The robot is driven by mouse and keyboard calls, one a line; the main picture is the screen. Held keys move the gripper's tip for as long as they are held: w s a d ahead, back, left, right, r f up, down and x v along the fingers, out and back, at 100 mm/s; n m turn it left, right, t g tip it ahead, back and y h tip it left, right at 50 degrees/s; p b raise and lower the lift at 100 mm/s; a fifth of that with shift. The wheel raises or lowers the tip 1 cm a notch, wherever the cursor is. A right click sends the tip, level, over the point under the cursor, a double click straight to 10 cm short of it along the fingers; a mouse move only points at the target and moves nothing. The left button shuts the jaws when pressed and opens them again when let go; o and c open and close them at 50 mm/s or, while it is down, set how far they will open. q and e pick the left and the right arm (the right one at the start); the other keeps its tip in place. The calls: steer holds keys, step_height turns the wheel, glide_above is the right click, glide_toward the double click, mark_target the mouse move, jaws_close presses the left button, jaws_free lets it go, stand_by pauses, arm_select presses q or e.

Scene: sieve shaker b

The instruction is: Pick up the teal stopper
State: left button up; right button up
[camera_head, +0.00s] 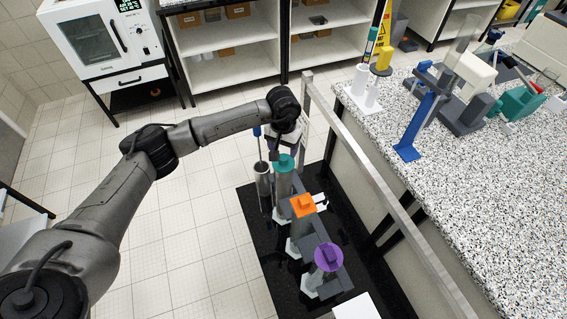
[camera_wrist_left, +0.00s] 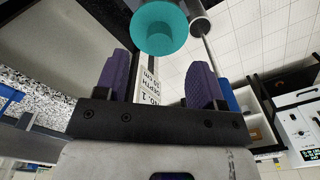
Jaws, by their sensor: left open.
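The teal stopper (camera_head: 284,162) sits on top of a grey cylinder, farthest back in a row with an orange stopper (camera_head: 303,204) and a purple stopper (camera_head: 328,257). My left gripper (camera_head: 275,150) is just above and beside the teal stopper in the head view; the arm's end partly hides its fingers. In the left wrist view, the teal stopper (camera_wrist_left: 160,28) shows beyond the two purple fingers of my left gripper (camera_wrist_left: 154,75), which are apart with nothing between them. I cannot tell the exact gap to the stopper. My right gripper is not in view.
A metal cylinder (camera_head: 263,182) holding a blue-handled tool (camera_head: 257,132) stands just left of the teal stopper. The row stands on a black base (camera_head: 252,218). A metal rail (camera_head: 372,181) and a speckled counter (camera_head: 480,190) lie to the right. Open floor lies left.

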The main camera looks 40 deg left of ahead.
mark_target(283, 157)
arm_select(q)
steer(key=shift+f, duration=2.85)
steer(key=c, duration=1)
steer(key=shift+r, duration=0.15)
